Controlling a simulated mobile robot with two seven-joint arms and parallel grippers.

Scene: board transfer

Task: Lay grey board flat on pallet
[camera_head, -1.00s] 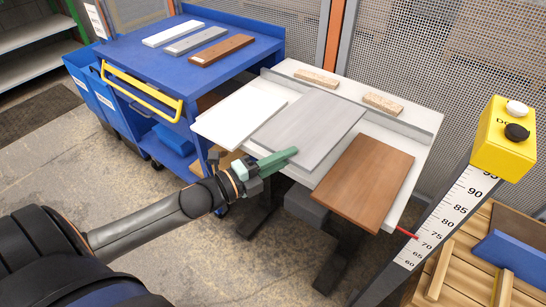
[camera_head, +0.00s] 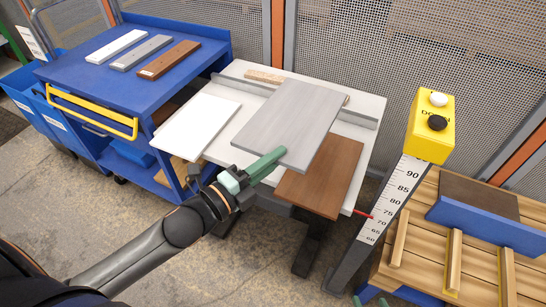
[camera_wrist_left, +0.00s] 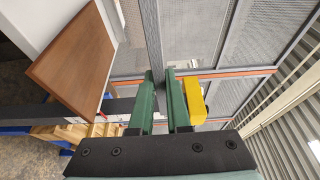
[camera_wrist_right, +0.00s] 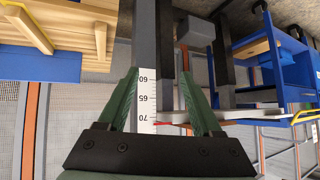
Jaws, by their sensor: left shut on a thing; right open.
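The grey board (camera_head: 292,120) is raised just above the white table, slightly tilted, and overlaps the view of the brown board. My left gripper (camera_head: 267,165) is shut on its near edge. In the left wrist view the board (camera_wrist_left: 152,35) shows edge-on between the fingers (camera_wrist_left: 160,85). The wooden pallet (camera_head: 425,245) is at the right, with light slats and a blue bar on it; it also shows in the right wrist view (camera_wrist_right: 75,25). My right gripper (camera_head: 390,295) shows only its green fingertips at the bottom edge, near the pallet. In its wrist view the fingers (camera_wrist_right: 163,95) are open and empty.
The white table (camera_head: 358,150) holds a white board (camera_head: 208,127) and a brown board (camera_head: 322,175). A yellow button box (camera_head: 430,130) on a scaled post stands between table and pallet. A blue cart (camera_head: 120,75) with sample strips is at the left. Mesh fencing closes the back.

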